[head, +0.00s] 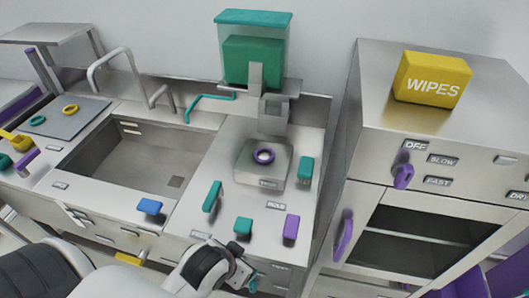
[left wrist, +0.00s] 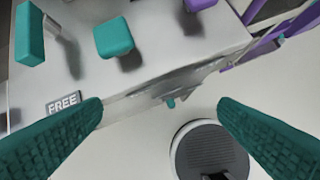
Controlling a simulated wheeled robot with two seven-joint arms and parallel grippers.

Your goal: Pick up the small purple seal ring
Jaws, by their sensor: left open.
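My left gripper (head: 246,277) is low in the head view, in front of the counter and apart from the ring. In the left wrist view its two teal fingers (left wrist: 160,108) are spread wide with nothing between them. The ring does not show in the left wrist view. My right gripper is not in view.
Teal knobs (head: 243,226) and a purple knob (head: 291,229) stick up near the counter's front. A sink (head: 137,151) is to the left. A teal ring (head: 37,121) and yellow ring (head: 70,109) lie on a board. A metal cabinet (head: 372,140) stands right.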

